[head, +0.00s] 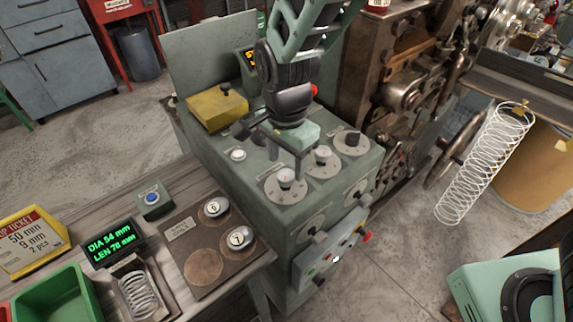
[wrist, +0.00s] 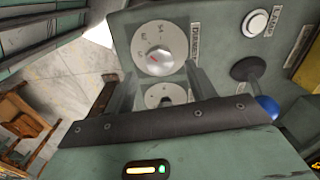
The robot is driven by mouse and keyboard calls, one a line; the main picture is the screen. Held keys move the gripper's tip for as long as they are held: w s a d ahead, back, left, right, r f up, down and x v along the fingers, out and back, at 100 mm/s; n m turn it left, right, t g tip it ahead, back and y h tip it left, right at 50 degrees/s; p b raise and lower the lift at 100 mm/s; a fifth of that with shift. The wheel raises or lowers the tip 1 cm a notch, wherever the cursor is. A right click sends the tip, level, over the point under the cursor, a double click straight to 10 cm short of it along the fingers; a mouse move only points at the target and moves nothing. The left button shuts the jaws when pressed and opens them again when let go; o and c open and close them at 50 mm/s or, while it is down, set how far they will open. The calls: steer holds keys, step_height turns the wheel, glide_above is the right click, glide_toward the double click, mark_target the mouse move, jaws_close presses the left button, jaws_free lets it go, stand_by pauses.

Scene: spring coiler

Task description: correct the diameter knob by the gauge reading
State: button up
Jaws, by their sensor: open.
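The diameter knob (wrist: 157,60) is a white dial with a small red mark, beside a partly readable "Diame..." label in the wrist view. In the head view it appears to be the nearest top dial (head: 286,184) on the green machine. My gripper (head: 287,164) is open above this dial, pointing down. In the wrist view the fingers of my gripper (wrist: 159,72) stand either side of the knob's lower part, with no contact visible. The gauge display (head: 112,243) reads DIA 54 mm and a LEN value that looks like 76 mm. A spring (head: 138,293) lies in the tray beside it.
A job ticket (head: 33,240) reads 50 mm, 9 mm, 2 pcs. More dials (head: 322,160) sit close behind the knob. A blue button (head: 152,198), weights (head: 214,208) on a board and a green bin (head: 55,299) occupy the bench. A lever with a blue ball (wrist: 266,106) stands close by.

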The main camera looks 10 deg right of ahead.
mark_target(287, 174)
steer(key=shift+f, duration=1.55)
steer(key=c, duration=1)
